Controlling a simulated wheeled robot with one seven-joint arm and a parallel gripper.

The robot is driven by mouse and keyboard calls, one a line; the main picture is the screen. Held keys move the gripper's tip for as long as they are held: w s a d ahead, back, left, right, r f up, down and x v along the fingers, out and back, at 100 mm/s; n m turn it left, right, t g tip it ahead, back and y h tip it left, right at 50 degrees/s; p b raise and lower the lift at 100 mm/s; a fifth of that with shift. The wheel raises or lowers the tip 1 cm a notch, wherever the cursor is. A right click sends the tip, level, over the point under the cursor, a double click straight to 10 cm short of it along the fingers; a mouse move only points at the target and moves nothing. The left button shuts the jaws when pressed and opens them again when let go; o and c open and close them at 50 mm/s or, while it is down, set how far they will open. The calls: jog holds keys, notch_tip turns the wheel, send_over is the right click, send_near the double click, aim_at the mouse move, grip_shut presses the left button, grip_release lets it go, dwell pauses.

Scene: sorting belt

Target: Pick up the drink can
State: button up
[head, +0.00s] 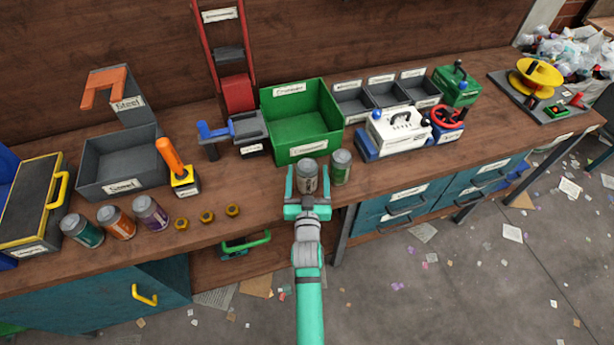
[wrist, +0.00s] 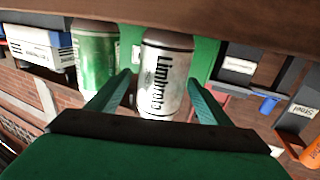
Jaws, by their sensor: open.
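A silver-grey drink can (head: 307,174) with dark lettering stands upright on the brown bench near its front edge. In the wrist view the can (wrist: 165,75) sits between and ahead of the two fingers. My gripper (head: 307,180) is open, with one teal finger on each side of the can. In the wrist view my gripper (wrist: 160,92) shows a gap between each finger and the can. A green can (head: 340,167) stands just right of the silver one; the wrist view also shows this green can (wrist: 97,60), outside the fingers.
A green bin (head: 299,120) stands right behind the cans. Several other cans lie or stand at the front left, including an orange one (head: 117,222), beside brass nuts (head: 207,217). A white boxed device (head: 398,128) is to the right.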

jog(key=w, duration=0.4)
jog(key=shift+a+f, duration=0.1)
jog(key=c, duration=1.1)
